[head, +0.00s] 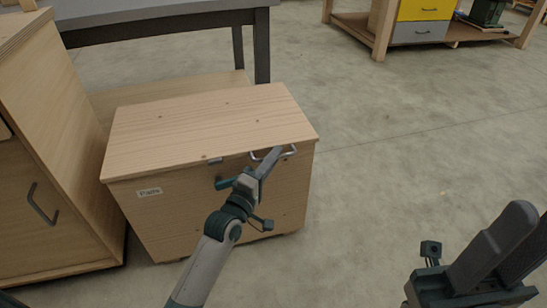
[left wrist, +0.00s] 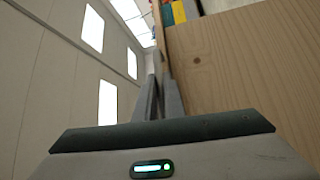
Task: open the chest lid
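The chest (head: 225,205) is a light wooden box with a label on its front. Its wooden lid (head: 205,125) lies flat and closed, and the lid's top also shows in the left wrist view (left wrist: 250,65). A pale metal handle (head: 289,151) sits at the lid's front edge, right of the middle. My left gripper (head: 272,156) is at this handle, its fingers close together across the bar. In the left wrist view the fingers (left wrist: 160,90) stand along the lid's edge, and the bar is hidden. My right gripper (head: 505,240) is empty, away at the lower right.
A wooden cabinet (head: 60,150) with a dark handle stands just left of the chest. A grey-topped table (head: 160,20) is behind it. A shelf with yellow and grey drawers (head: 420,20) stands at the far right. The concrete floor right of the chest is clear.

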